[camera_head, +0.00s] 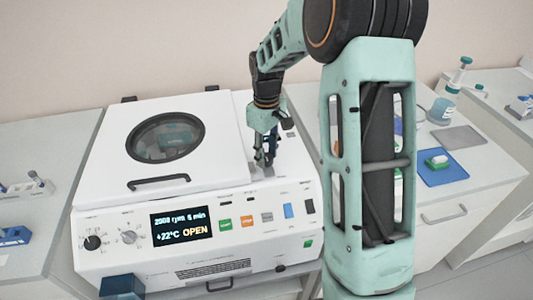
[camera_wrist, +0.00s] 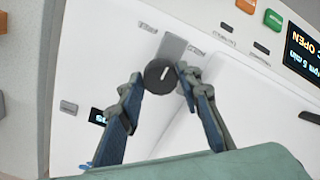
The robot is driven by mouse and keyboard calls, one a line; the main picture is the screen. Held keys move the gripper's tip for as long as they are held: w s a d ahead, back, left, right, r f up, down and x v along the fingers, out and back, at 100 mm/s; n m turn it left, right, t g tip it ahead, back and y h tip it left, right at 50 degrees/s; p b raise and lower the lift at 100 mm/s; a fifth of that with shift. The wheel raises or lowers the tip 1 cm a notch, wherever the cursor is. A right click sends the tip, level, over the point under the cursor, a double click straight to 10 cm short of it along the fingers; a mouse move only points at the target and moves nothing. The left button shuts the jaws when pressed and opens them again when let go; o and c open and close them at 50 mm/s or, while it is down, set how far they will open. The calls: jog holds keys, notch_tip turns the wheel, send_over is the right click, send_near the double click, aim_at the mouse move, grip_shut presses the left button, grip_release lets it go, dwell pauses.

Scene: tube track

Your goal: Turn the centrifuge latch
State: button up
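The white centrifuge (camera_head: 160,215) stands on the bench with its round-windowed lid (camera_head: 120,170) down; its display reads OPEN. The latch is a round black knob with a short white mark (camera_wrist: 160,76), seen in the wrist view beside a grey plate (camera_wrist: 172,48). In the head view the knob is hidden behind my gripper (camera_head: 265,162). In the wrist view my gripper (camera_wrist: 161,78) points down at the knob, one fingertip on each side of it. The fingers are apart, with the tips very near the knob's edges. Whether they touch or grip it cannot be told.
The lid handle (camera_head: 158,183) is at the lid's front edge. Control knobs and buttons line the front panel. A blue mat (camera_head: 440,175) and a grey tray (camera_head: 460,137) lie on the right bench. A blue holder (camera_head: 122,286) sits at front left.

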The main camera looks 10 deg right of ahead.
aim_at(266, 156)
jog(key=o, duration=0.4)
notch_tip(266, 156, up, 12)
dwell(0.5)
